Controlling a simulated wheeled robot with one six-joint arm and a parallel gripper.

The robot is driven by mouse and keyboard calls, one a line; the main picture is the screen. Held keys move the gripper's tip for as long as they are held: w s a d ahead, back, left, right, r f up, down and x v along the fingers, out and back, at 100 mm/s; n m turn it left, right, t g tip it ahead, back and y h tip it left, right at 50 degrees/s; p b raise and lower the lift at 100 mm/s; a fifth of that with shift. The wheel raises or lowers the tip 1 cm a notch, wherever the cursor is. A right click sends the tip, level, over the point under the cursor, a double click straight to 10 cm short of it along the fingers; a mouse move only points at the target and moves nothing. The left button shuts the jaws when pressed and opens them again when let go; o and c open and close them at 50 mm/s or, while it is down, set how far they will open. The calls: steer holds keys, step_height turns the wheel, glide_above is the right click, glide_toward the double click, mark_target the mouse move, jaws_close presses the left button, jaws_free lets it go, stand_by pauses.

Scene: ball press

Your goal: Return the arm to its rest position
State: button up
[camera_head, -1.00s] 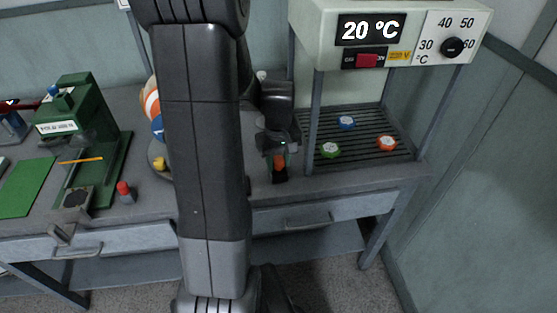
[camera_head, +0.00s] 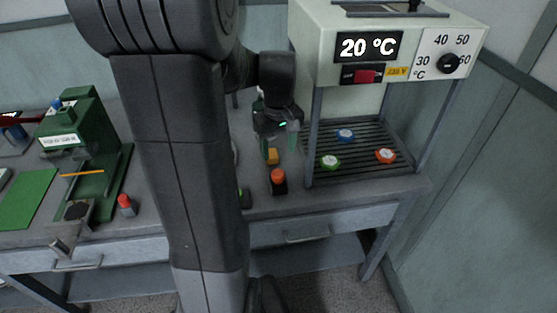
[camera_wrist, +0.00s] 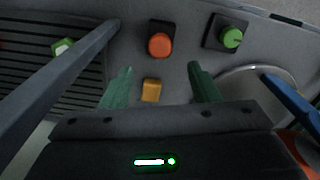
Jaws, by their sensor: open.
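My gripper (camera_head: 281,147) is open, with its fingers pointing down above the bench, just left of the heater's front left post. In the wrist view its two green fingertips (camera_wrist: 160,82) stand wide apart. A small yellow-orange block (camera_wrist: 151,90) shows between them, below the gripper on the bench; it also shows in the head view (camera_head: 272,156). I see nothing held. My dark arm link crosses the middle of the head view and hides part of the bench.
The heater box (camera_head: 312,60) reads 20 °C, with green, blue and orange pieces on its slatted rack (camera_head: 372,138). An orange button (camera_head: 278,176) stands near the bench front. A green press (camera_head: 80,135) and red-topped button (camera_head: 126,204) stand left. A green-knobbed switch (camera_wrist: 231,38) lies right in the wrist view.

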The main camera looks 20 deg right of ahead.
mark_target(278, 173)
step_height(278, 173, up, 2)
steer(key=shift+r, duration=0.1)
stand_by(0.4)
step_height(278, 173, down, 13)
steer(key=shift+f+b, duration=0.1)
steer(key=shift+b, duration=0.55)
step_height(278, 173, up, 4)
steer(key=shift+r+p, duration=0.25)
steer(key=shift+p, duration=0.05)
steer(key=shift+s, duration=0.3)
